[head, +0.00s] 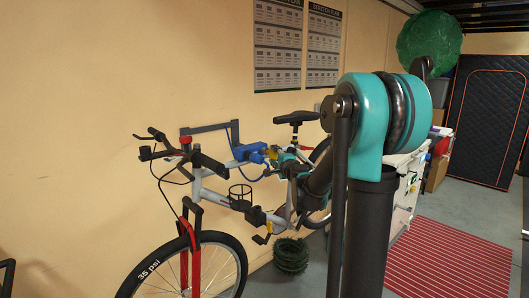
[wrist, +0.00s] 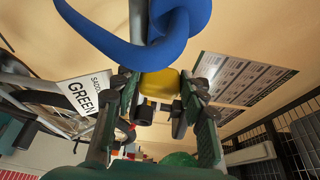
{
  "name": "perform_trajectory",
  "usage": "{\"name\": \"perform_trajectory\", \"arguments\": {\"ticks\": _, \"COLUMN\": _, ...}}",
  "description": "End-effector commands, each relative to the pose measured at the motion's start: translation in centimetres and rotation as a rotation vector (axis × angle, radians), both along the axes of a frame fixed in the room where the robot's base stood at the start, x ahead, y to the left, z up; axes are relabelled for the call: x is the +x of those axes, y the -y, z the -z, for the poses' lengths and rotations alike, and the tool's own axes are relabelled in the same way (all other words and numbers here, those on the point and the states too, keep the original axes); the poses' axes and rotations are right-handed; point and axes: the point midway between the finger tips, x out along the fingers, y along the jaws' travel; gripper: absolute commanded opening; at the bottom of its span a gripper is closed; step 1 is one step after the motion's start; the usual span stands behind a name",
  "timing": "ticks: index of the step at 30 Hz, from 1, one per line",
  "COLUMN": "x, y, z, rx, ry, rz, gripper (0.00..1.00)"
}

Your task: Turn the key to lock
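A blue lock (head: 250,152) with a thick blue loop sits on the bicycle's pale frame by the wall. In the wrist view the blue loop (wrist: 130,45) fills the top. A yellow piece (wrist: 160,83), which looks like the key's head, sticks out from the lock towards me; it also shows small in the head view (head: 272,153). My gripper (wrist: 160,92) has its green and black fingers on either side of the yellow piece, very close to it. I cannot tell whether the pads touch it. The keyhole is hidden.
The bicycle (head: 205,182) hangs on a wall bracket (head: 212,128), with its saddle (head: 297,117) just behind my gripper. A coiled green item (head: 291,255) lies on the floor below. Posters (head: 278,45) hang on the wall. A red striped mat (head: 455,258) lies at right.

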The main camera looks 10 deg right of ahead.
Motion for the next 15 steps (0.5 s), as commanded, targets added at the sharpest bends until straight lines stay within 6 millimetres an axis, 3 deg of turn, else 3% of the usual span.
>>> {"name": "perform_trajectory", "arguments": {"ticks": 1, "x": 0.0, "y": -0.02, "z": -0.03, "rx": 0.001, "ry": -0.001, "rz": -0.001, "gripper": 0.5}}
{"name": "perform_trajectory", "arguments": {"ticks": 5, "x": -0.01, "y": -0.02, "z": -0.03, "rx": 0.001, "ry": -0.001, "rz": -0.001, "gripper": 0.66}}
{"name": "perform_trajectory", "arguments": {"ticks": 15, "x": -0.29, "y": 0.07, "z": -0.05, "rx": 0.001, "ry": -0.002, "rz": 0.0, "gripper": 0.66}}
